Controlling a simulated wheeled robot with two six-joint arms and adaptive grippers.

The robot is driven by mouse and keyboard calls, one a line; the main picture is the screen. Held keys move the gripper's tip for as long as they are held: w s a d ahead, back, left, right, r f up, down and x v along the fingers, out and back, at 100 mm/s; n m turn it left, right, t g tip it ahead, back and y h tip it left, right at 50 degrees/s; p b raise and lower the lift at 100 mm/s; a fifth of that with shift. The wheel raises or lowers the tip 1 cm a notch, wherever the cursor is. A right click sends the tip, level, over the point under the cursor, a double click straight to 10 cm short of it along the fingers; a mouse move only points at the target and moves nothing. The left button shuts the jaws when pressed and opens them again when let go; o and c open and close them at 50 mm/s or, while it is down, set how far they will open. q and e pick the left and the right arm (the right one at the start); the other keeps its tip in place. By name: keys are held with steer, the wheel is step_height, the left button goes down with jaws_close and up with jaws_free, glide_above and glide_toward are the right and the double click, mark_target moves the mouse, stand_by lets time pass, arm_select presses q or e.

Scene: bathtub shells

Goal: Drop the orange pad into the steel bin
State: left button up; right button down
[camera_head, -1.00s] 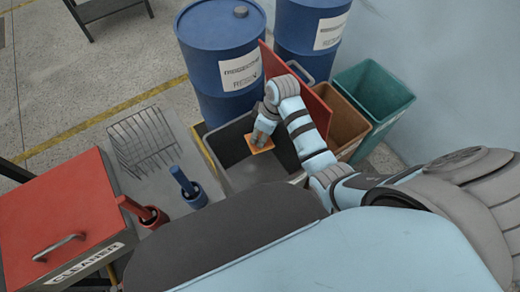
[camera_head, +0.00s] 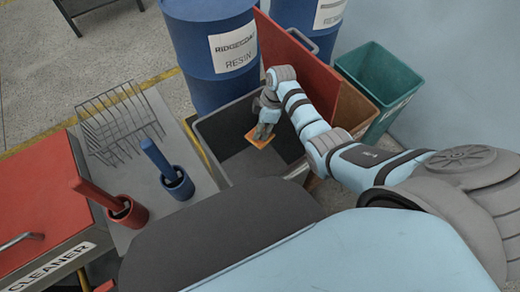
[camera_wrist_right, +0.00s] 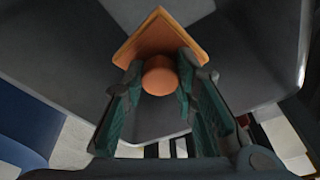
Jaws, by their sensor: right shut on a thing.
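The orange pad (camera_head: 260,139) is a square plate with a round knob, held tilted over the dark grey steel bin (camera_head: 228,165). In the right wrist view the pad (camera_wrist_right: 160,35) has the bin's grey inside (camera_wrist_right: 60,50) behind it. My right gripper (camera_head: 265,129) is shut on the pad's knob, with a green-lined finger on each side of it in the right wrist view. How far the pad is above the bin floor is hard to tell. My left gripper is not in view.
A red panel (camera_head: 302,68) stands up behind the steel bin. A brown bin (camera_head: 352,110) and a teal bin (camera_head: 380,75) stand to the right, and blue drums (camera_head: 212,55) behind. A wire rack (camera_head: 120,125), brush holders and a red cleaner cart (camera_head: 40,190) are on the left.

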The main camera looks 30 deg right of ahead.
steer(key=c, duration=1.2)
jaws_free()
steer(key=shift+r, duration=0.1)
steer(key=a+v, duration=0.2)
steer(key=v, duration=0.7)
steer(key=shift+w+r, duration=0.3)
steer(key=shift+r, duration=0.3)
